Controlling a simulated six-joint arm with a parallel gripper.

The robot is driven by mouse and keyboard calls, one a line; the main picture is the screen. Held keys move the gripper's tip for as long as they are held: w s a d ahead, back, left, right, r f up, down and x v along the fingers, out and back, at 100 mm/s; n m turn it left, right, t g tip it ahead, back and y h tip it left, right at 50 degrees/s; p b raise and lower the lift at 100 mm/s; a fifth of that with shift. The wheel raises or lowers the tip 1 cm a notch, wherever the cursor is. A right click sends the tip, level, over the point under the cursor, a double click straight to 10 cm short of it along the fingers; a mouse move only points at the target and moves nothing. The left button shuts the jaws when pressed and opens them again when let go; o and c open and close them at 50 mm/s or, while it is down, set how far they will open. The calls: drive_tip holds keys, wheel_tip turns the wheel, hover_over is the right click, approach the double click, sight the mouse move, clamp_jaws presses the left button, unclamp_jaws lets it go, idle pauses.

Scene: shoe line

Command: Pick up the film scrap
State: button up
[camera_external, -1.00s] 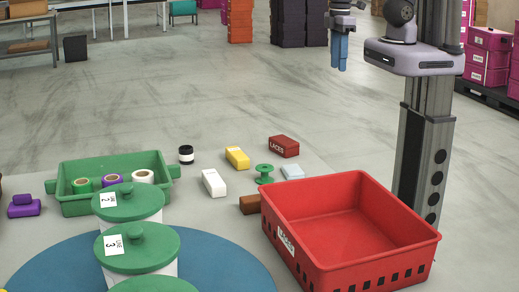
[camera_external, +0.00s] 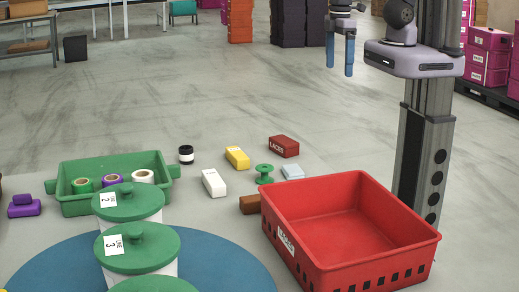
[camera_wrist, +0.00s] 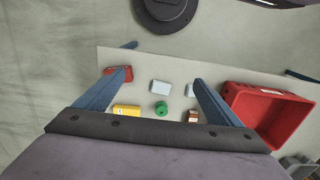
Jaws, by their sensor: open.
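My gripper (camera_external: 340,66) hangs high above the floor in the external view, its two blue fingers apart with nothing between them. The fingers also show spread in the wrist view (camera_wrist: 158,78). A small pale blue piece (camera_external: 292,172) lies beside the green spool (camera_external: 264,174); it also shows in the wrist view (camera_wrist: 160,87), between the fingers and far below them. A second pale piece (camera_wrist: 190,90) shows next to the right finger in the wrist view. I cannot tell for sure which of these is the film scrap.
Close by lie the red LACES box (camera_external: 284,147), yellow box (camera_external: 237,157), white box (camera_external: 214,183) and brown block (camera_external: 249,204). The red crate (camera_external: 410,218) is empty. A green tray (camera_external: 82,205) holds rolls, behind lidded containers (camera_external: 138,250).

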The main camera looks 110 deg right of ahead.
drive_tip(key=s+f+g+b, duration=0.3)
drive_tip(key=s+f+b, duration=0.1)
drive_tip(key=f, duration=0.7)
drive_tip(key=m+t+b, duration=0.1)
drive_tip(key=t+b, duration=0.2)
hover_over(293, 168)
drive_tip(key=f, duration=1.2)
drive_tip(key=shift+s+a+f, duration=0.2)
drive_tip(key=shift+s+f, duration=0.05)
drive_tip(key=shift+s, duration=0.15)
drive_tip(key=shift+w+m, duration=0.4)
drive_tip(key=shift+w+f+p, duration=0.1)
drive_tip(key=shift+f+p, duration=0.8)
drive_tip(key=shift+f, duration=2.8)
drive_tip(key=c, duration=1.1)
